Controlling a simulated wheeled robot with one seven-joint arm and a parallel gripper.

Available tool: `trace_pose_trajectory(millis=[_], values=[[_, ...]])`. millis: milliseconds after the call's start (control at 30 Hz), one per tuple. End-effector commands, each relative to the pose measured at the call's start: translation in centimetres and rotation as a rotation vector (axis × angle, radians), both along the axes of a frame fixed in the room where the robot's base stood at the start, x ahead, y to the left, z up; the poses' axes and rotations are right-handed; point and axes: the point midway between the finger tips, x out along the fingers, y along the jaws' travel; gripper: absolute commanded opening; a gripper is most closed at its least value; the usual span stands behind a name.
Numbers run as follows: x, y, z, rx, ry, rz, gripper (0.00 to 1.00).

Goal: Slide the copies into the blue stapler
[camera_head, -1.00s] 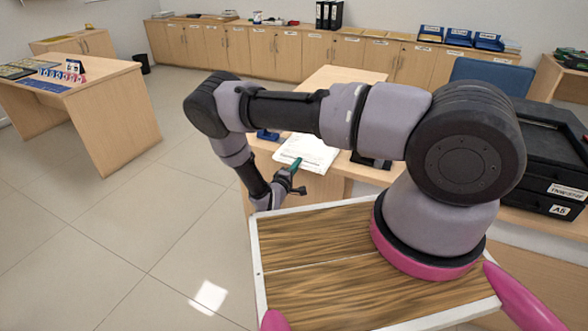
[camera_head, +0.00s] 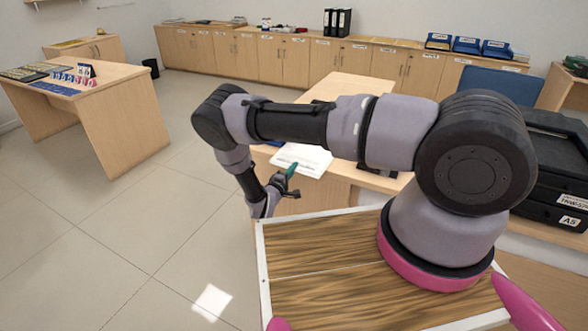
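A white stack of paper (camera_head: 304,160), likely the copies, lies on the wooden desk (camera_head: 352,84) near its front left edge. A small blue thing shows at the desk's left edge beyond the paper, mostly hidden behind my arm; I cannot tell if it is the blue stapler. My gripper (camera_head: 287,184) hangs low in front of the desk edge, just nearer than the paper. A small green piece (camera_head: 291,171) shows at its tip; whether it is held or part of the gripper is unclear. The fingers are too small to read.
Another table (camera_head: 125,100) with cards stands at the far left. Low cabinets line the back wall. The floor on the left is clear.

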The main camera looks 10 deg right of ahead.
Motion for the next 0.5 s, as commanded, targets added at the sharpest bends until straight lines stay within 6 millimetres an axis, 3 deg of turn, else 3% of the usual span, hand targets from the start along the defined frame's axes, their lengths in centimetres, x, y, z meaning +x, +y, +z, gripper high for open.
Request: trace_pose_trajectory(millis=[200, 233, 300, 333, 500], values=[[0.00, 0.00, 0.02, 0.000, 0.000, 0.000, 0.00], [0.00, 0.00, 0.02, 0.000, 0.000, 0.000, 0.06], [0.00, 0.00, 0.02, 0.000, 0.000, 0.000, 0.33], [-0.01, -0.01, 0.02, 0.000, 0.000, 0.000, 0.38], [-0.01, -0.01, 0.02, 0.000, 0.000, 0.000, 0.38]])
